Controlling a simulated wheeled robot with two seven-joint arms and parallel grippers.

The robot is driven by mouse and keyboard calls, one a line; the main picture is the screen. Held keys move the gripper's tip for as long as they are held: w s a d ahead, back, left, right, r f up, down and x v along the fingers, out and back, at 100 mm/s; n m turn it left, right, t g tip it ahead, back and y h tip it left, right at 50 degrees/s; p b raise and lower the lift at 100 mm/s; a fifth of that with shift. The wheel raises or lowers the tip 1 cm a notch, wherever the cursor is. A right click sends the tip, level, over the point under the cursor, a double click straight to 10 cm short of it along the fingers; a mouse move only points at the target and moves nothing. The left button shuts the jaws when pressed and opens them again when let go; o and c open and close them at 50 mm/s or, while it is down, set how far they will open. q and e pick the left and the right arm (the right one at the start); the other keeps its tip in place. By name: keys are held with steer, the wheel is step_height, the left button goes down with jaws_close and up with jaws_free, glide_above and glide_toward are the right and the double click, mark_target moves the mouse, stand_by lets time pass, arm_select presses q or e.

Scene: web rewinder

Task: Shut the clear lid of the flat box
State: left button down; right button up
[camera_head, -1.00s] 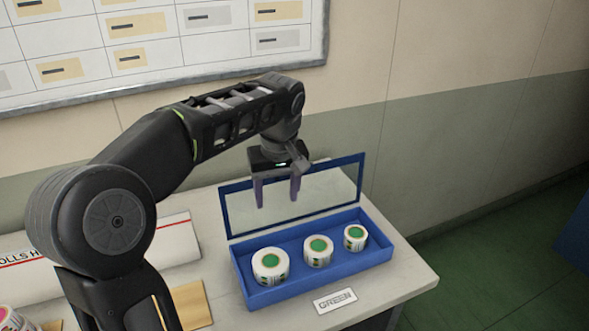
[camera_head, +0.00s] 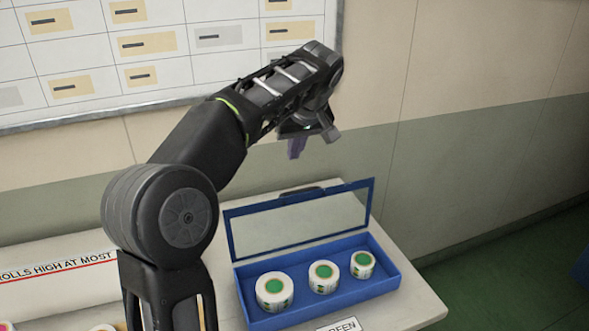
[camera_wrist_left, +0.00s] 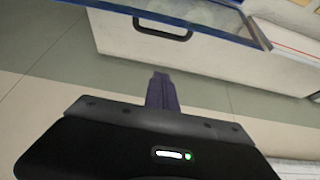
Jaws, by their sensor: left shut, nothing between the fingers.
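The blue flat box (camera_head: 347,298) stands on the table with its clear lid (camera_head: 300,221) raised upright along the back edge. Three white rolls with green centres sit in a row inside: a left roll (camera_head: 274,290), a middle roll (camera_head: 323,277) and a right roll (camera_head: 362,264). My left gripper (camera_head: 296,150) is shut and empty, above and behind the lid, apart from it. In the left wrist view its closed fingers (camera_wrist_left: 161,92) show below a blue frame edge (camera_wrist_left: 170,22) and a dark handle loop (camera_wrist_left: 160,30). My right gripper is not in view.
A white label reading GREEN (camera_head: 340,325) lies before the box, partly cut off. The wall and whiteboard (camera_head: 150,50) are behind. Free table top shows right of the box.

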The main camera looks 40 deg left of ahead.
arm_select(q)
step_height(320, 180, down, 9)
steer(key=p, duration=0.1)
steer(key=shift+w+a+f, duration=0.15)
steer(key=shift+a, duration=0.05)
stand_by(0.4)
stand_by(0.3)
